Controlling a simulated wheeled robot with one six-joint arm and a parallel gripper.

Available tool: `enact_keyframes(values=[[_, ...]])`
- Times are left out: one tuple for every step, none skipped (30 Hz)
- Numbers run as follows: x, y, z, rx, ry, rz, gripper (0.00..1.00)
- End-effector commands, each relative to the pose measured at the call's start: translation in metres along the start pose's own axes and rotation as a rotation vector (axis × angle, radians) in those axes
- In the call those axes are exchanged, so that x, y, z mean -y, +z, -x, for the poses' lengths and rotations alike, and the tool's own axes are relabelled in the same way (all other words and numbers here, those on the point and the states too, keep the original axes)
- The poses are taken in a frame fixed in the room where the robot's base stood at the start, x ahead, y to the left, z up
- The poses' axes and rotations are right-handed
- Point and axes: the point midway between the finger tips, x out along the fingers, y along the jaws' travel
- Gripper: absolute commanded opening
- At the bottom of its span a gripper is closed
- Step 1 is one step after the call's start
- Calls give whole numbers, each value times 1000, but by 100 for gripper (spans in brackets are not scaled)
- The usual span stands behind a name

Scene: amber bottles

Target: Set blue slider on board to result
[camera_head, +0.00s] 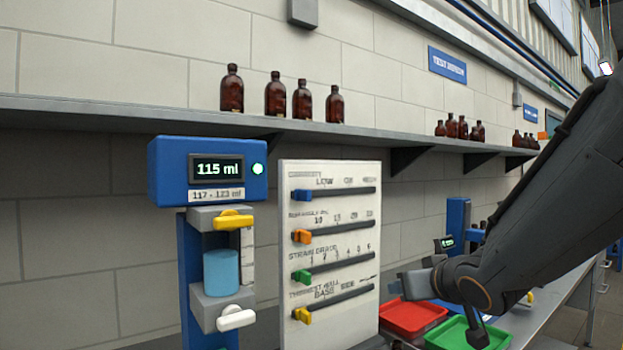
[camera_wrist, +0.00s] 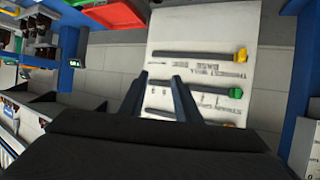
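The white board (camera_head: 350,322) has several horizontal slots with coloured sliders. The blue slider (camera_head: 302,195) sits at the left end of the top slot, under the label's "LOW" end; "OK" and "HIGH" lie further right. The display (camera_head: 217,169) on the blue device reads 115 ml, with 117 - 123 ml printed below. My gripper (camera_head: 402,284) is right of the board's lower part, touching nothing that I can see. In the wrist view its fingers (camera_wrist: 160,76) are apart and empty before the board (camera_wrist: 205,25), which appears upside down. The blue slider is hidden there.
Orange (camera_head: 302,236), green (camera_head: 302,275) and yellow (camera_head: 302,315) sliders sit at the left of the lower slots. The device holds a blue cylinder (camera_head: 221,272) and stands left of the board. Red (camera_head: 412,318) and green (camera_head: 468,335) trays lie below my arm.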

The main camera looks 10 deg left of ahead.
Motion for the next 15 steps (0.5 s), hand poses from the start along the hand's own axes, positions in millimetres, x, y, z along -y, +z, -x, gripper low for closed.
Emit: enact_keyframes(values=[[28,-45,8,-96,-74,24,30],[44,-66,12,-149,-120,35,30],[64,-91,18,-212,-179,48,30],[78,-108,24,-254,-222,57,30],[92,-122,30,-289,-262,65,30],[107,-138,38,-330,-310,73,30],[117,-147,43,-355,-342,79,30],[126,-154,48,-375,-370,82,30],[136,-162,54,-397,-401,88,30],[141,-167,57,-410,-419,90,30],[145,-171,59,-419,-432,91,30],[150,-174,61,-427,-446,93,30],[152,-176,61,-431,-453,94,30],[154,-177,60,-432,-457,94,30],[156,-178,57,-432,-459,94,30]])
